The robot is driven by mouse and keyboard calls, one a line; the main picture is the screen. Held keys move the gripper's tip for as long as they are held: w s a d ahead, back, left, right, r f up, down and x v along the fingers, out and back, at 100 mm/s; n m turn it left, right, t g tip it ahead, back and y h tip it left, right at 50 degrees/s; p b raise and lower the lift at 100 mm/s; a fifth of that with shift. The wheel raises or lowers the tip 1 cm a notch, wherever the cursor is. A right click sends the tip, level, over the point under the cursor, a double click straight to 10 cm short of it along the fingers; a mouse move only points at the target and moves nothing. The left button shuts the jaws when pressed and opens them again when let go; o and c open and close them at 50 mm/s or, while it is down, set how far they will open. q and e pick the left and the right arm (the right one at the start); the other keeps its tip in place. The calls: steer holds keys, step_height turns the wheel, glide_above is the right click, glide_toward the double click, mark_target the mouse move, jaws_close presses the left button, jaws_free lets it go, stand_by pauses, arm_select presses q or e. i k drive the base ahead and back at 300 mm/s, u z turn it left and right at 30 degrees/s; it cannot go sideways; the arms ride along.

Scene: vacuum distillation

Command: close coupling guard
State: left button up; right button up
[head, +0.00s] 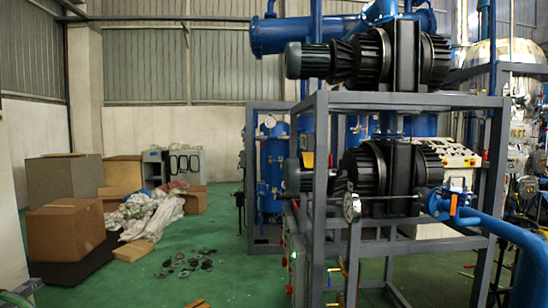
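The pump skid's grey steel frame (322,150) stands at centre right. On its top level a dark green motor (308,61) joins a black ribbed pump (374,58). On the lower level another motor (300,176) sits beside a second black pump (366,172), partly behind a frame post. A coupling guard would sit between motor and pump, but I cannot make out a separate guard or whether one is open or closed. Neither of my grippers shows in the head view.
Blue pipes (490,226) and a valve with an orange handle (453,205) jut out on the right. A round gauge (352,208) stands at the skid's front. Boxes (66,232) and small dark parts (187,262) lie at left; green floor between is mostly open.

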mark_target(307, 156)
steer(key=u, duration=0.35)
steer(key=i, duration=1.15)
steer(key=u, duration=1)
steer(key=i, duration=1.15)
steer(key=z, duration=1.75)
